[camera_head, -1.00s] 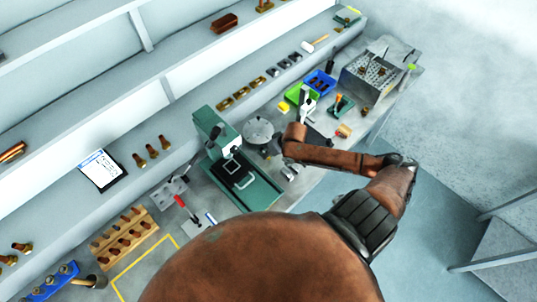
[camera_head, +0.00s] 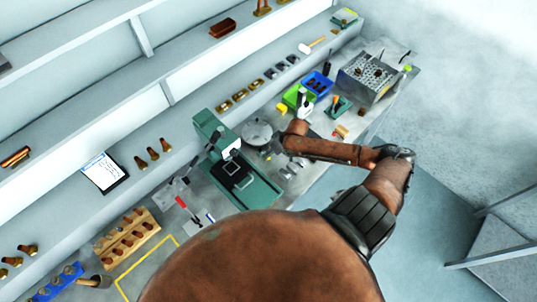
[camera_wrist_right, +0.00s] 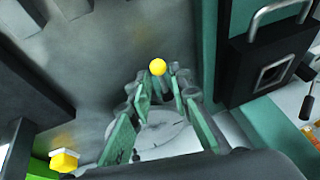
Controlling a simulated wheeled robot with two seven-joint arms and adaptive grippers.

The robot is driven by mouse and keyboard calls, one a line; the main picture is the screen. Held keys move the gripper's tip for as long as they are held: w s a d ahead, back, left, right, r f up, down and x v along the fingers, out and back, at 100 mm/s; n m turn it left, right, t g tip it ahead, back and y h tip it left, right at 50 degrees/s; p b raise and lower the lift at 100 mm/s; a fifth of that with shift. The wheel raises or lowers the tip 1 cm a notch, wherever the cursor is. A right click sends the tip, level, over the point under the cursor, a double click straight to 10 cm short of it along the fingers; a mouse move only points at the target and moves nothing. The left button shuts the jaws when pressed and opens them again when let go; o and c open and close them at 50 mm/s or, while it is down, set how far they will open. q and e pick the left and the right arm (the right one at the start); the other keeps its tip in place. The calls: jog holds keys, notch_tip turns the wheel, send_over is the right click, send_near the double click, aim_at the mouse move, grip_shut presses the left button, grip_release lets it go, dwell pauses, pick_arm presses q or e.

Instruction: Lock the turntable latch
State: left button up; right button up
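The turntable (camera_head: 257,132) is a round grey disc on the bench, just right of the green press. It also shows in the right wrist view (camera_wrist_right: 165,135), partly behind my fingers. A small yellow ball knob (camera_wrist_right: 157,67), which looks like the latch's, shows at the fingertips of my right gripper (camera_wrist_right: 167,82). I cannot tell whether the fingers touch it or how far they are closed. In the head view my right arm reaches in beside the turntable, and its fingers are hard to make out there. My left gripper is not in view.
The green press (camera_head: 238,178) stands close on the turntable's left. A green bin (camera_head: 292,97) and a blue bin (camera_head: 319,83) lie beyond it, with a yellow block (camera_head: 281,108) beside the green one. A perforated metal box (camera_head: 366,77) stands at the far right.

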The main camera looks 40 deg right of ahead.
jog(key=shift+o, duration=1.1)
jog(key=v, duration=1.2)
jog(key=shift+a, duration=0.1)
